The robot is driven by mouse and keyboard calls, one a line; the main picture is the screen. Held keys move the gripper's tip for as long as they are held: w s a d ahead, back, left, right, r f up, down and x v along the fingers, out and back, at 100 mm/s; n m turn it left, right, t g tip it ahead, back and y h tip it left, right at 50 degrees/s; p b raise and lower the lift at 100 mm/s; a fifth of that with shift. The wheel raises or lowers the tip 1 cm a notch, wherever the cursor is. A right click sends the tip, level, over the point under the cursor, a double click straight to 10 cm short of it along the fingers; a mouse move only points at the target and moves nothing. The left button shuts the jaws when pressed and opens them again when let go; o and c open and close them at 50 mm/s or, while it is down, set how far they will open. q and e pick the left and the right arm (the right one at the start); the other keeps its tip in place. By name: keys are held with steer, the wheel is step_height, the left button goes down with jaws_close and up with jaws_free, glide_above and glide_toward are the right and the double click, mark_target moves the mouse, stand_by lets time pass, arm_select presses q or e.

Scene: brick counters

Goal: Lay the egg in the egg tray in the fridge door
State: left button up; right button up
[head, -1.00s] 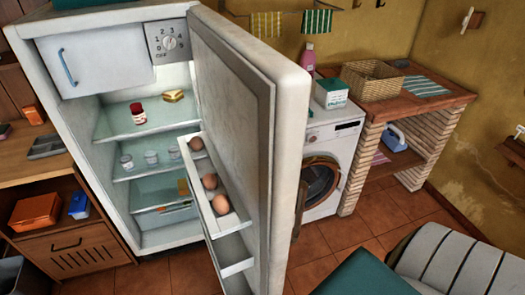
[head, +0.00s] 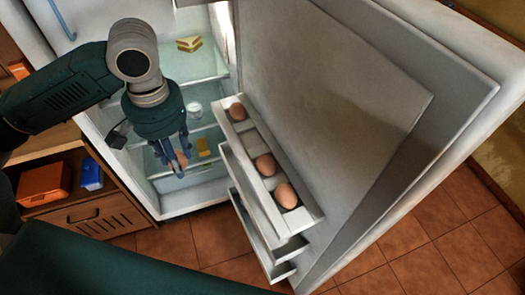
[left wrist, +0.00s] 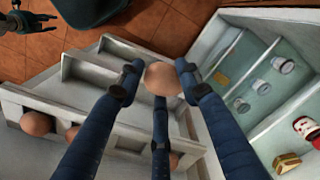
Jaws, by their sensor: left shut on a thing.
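My left gripper (head: 180,164) is shut on a brown egg (left wrist: 162,78), which shows between the blue fingers in the left wrist view. In the head view the egg is mostly hidden by the fingers. The gripper is in front of the fridge shelves, left of the open door and apart from the egg tray (head: 312,217). The white tray is on the inner side of the door. It holds three eggs, one at the far end (head: 237,112) and two toward the near end (head: 265,165) (head: 286,195), with a bare stretch between. A dark gripper-like part, probably my right gripper (left wrist: 35,20), shows at the left wrist view's top left.
The fridge door (head: 350,90) stands wide open. Lower door racks (head: 283,268) are below the tray.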

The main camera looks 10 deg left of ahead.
arm_select(q)
steer(key=r, duration=0.1)
steer(key=a+r, duration=0.1)
steer(key=r, duration=0.3)
steer(key=shift+w+a, duration=0.35)
steer(key=shift+a, duration=0.05)
steer(key=shift+s+d+r, duration=0.2)
steer(key=shift+d+r, duration=0.1)
steer(key=shift+r, duration=0.45)
steer(key=w+d, duration=0.1)
steer(key=d, duration=0.2)
steer(key=p, duration=0.5)
glide_above(251, 142)
step_height(251, 142, down, 3)
steer(key=shift+r, duration=0.2)
steer(key=shift+s+a+f, duration=0.1)
steer(key=shift+f, duration=0.5)
step_height(251, 142, down, 2)
steer(key=shift+f+p, duration=0.25)
steer(key=shift+p, duration=0.25)
steer(key=shift+f+p, duration=0.15)
steer(key=shift+p, duration=0.15)
steer(key=shift+w+d+f, duration=0.2)
steer(key=shift+f, duration=0.05)
arm_select(e)
step_height(251, 142, up, 6)
steer(key=d, duration=0.1)
steer(key=shift+s+d, duration=0.25)
steer(key=shift+s, duration=0.05)
